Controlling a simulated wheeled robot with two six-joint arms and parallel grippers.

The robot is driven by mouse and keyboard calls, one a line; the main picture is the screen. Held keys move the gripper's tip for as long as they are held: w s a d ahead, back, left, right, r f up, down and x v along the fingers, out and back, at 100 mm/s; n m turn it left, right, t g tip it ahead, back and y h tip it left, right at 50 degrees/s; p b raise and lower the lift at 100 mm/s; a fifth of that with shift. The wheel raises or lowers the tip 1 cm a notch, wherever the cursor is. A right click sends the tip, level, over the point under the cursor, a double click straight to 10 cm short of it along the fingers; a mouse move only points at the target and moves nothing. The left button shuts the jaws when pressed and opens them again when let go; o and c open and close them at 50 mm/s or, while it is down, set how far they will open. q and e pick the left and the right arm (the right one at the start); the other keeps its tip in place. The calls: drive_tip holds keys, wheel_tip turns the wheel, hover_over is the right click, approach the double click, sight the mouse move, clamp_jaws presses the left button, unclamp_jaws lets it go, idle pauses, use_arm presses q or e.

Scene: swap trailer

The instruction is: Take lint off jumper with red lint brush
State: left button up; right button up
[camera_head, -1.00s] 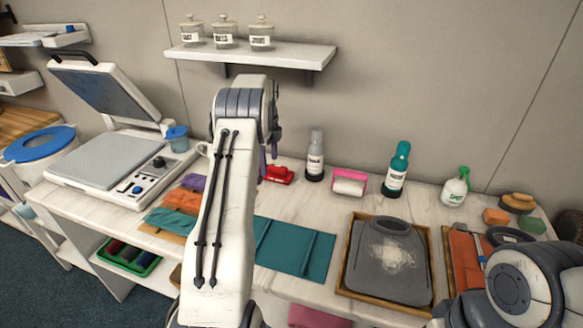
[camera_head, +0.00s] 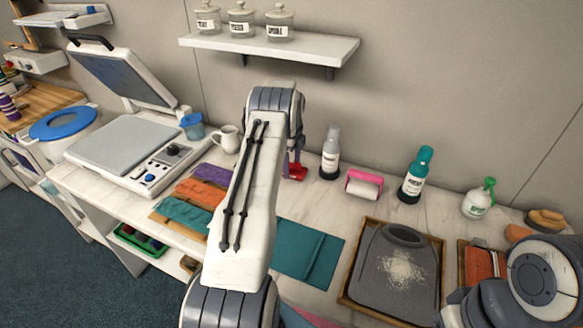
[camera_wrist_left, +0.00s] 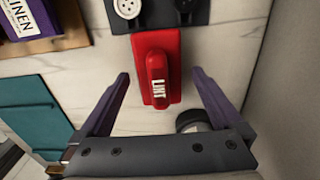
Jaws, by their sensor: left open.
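The red lint brush (camera_wrist_left: 157,70), marked LINT, lies on the white counter. In the left wrist view it sits between the purple fingers of my left gripper (camera_wrist_left: 160,85), which is open and not touching it. In the head view the brush (camera_head: 297,173) shows only in part behind my left arm, with the gripper (camera_head: 291,165) over it. The grey jumper (camera_head: 385,272) lies folded in a wooden tray (camera_head: 343,293) at the right, with a pale patch of lint (camera_head: 402,268) on its front. My right gripper is out of view; part of my right arm shows at lower right.
A shelf (camera_head: 300,49) with jars hangs above. A heat press (camera_head: 125,142) stands at left, a teal cloth (camera_head: 307,252) in front.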

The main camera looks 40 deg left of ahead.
use_arm(q)
drive_tip(key=shift+f, duration=0.1)
drive_tip(key=shift+c, duration=0.6)
drive_tip(key=shift+s, duration=0.1)
drive_tip(key=c, duration=1.3)
drive_tip(key=shift+a, duration=0.1)
drive_tip(key=shift+s+r+b, duration=0.15)
drive_tip(key=shift+r+b, duration=0.15)
drive_tip(key=shift+b, duration=0.2)
drive_tip(key=r, duration=0.2)
drive_tip(key=r+b, duration=0.1)
drive_tip(key=r, duration=0.1)
drive_tip(key=r+b, duration=0.1)
drive_tip(key=r, duration=0.1)
drive_tip(key=shift+s+r, duration=0.2)
drive_tip(key=shift+s, duration=0.1)
drive_tip(key=shift+s+d+b, duration=0.8)
drive_tip(key=shift+s+b, duration=0.1)
drive_tip(key=shift+s, duration=2.2)
drive_tip(key=shift+s+d+b, duration=0.75)
drive_tip(key=shift+s+b, duration=0.1)
drive_tip(key=shift+s, duration=2.25)
drive_tip(key=shift+s+d+b, duration=0.8)
drive_tip(key=shift+s+b, duration=0.1)
drive_tip(key=shift+s, duration=2.2)
